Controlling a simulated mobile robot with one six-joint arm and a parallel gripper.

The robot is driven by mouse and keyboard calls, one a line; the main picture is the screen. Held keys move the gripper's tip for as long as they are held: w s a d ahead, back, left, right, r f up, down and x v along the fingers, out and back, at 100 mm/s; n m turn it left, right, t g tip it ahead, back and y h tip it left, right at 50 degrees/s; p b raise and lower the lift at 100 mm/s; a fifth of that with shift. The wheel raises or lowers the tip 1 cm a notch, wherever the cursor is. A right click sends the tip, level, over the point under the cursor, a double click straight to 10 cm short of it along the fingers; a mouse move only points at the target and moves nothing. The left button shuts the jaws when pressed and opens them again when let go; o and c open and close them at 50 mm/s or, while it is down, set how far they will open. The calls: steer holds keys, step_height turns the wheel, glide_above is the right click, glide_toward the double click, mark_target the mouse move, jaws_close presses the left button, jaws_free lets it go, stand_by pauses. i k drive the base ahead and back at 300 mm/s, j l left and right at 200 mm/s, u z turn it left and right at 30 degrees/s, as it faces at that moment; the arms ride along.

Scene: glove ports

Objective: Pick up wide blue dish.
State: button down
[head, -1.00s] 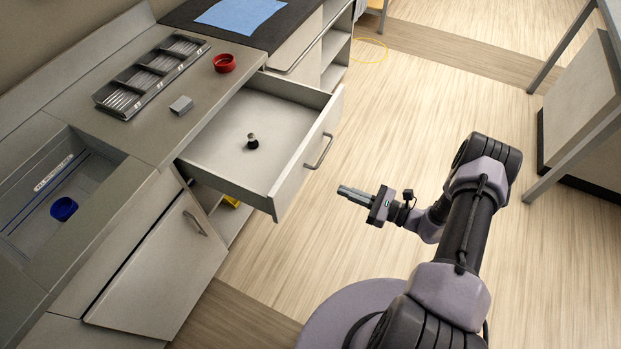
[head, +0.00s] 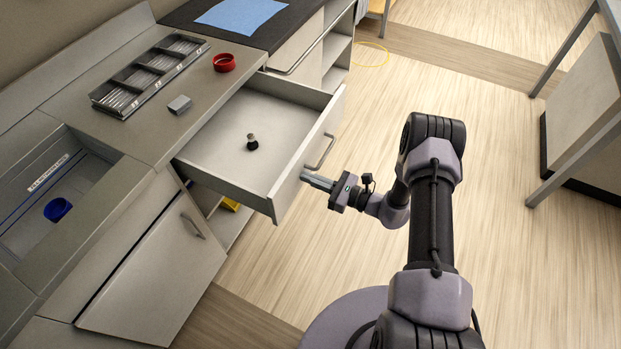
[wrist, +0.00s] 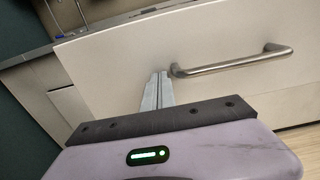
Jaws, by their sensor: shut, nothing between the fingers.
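The blue dish (head: 58,209) is small and round and sits in the sunken bay at the left of the counter in the head view. My gripper (head: 306,179) is shut and empty. It is in front of the open drawer's front panel, close to the bar handle (head: 319,151), far to the right of the dish. In the wrist view the shut fingers (wrist: 157,90) point at the drawer front (wrist: 130,60), just left of the handle (wrist: 235,60). I cannot tell whether they touch it.
The open drawer (head: 215,150) juts out between my gripper and the counter, with a small dark-based object (head: 252,143) inside. A red dish (head: 224,62), a grey block (head: 179,104) and a compartment tray (head: 150,75) stand on the counter. The floor (head: 500,250) at right is clear.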

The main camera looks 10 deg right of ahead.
mark_target(57, 208)
steer(key=i+j, duration=0.15)
steer(key=j, duration=0.15)
steer(key=i+j, duration=0.15)
steer(key=j, duration=0.15)
steer(key=i+j, duration=0.15)
steer(key=j, duration=0.2)
steer(key=i+j, duration=0.15)
steer(key=j, duration=0.15)
steer(key=k, duration=0.1)
